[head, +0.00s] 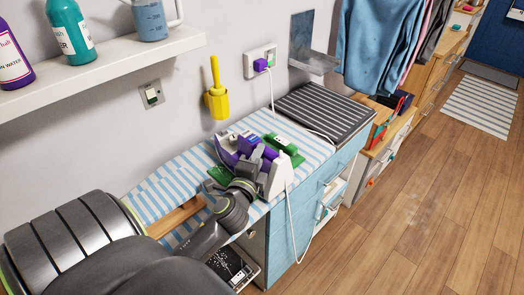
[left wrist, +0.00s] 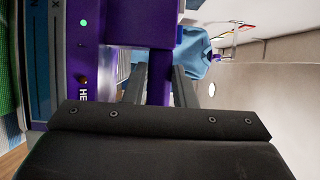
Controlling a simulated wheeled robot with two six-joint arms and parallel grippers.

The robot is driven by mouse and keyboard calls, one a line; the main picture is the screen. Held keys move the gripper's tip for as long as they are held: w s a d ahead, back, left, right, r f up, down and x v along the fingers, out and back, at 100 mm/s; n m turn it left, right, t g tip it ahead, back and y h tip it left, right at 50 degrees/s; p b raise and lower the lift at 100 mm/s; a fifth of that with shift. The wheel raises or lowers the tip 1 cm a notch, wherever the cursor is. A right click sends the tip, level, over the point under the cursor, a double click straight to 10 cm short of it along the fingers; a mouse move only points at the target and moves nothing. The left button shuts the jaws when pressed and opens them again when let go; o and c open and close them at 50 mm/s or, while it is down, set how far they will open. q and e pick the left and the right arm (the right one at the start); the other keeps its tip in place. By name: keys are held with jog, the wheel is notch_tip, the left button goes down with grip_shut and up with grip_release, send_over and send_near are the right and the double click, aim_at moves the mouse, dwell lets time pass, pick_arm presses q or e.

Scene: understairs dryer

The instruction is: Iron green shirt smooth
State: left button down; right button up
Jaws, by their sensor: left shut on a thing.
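The purple and white iron (head: 228,150) is over the striped ironing surface (head: 160,196), partly hidden by my gripper. My left gripper (head: 262,160) is shut on its purple handle, which shows between the fingers in the left wrist view (left wrist: 159,78). Green cloth, apparently the green shirt (head: 289,150), shows beyond the iron and in a small patch at its left. The rest of it is hidden by the iron and my arm. I cannot tell whether the iron touches the cloth. My right gripper is not in view.
A white cord runs to a purple plug (head: 261,65) in the wall socket. A dark ribbed mat (head: 318,108) lies at the surface's far end. A yellow holder (head: 217,103) hangs on the wall. A shelf (head: 110,62) with bottles is at upper left. The wooden floor at right is clear.

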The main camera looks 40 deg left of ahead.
pick_arm(q)
jog(key=shift+r, duration=0.15)
jog(key=shift+a+b, duration=0.35)
jog(key=shift+a, duration=1)
jog(key=shift+d, duration=0.55)
jog(key=d+p, duration=0.1)
jog(key=d, duration=0.1)
jog(key=shift+s+d, duration=0.15)
jog(key=shift+d, duration=0.85)
jog(key=shift+d, duration=0.1)
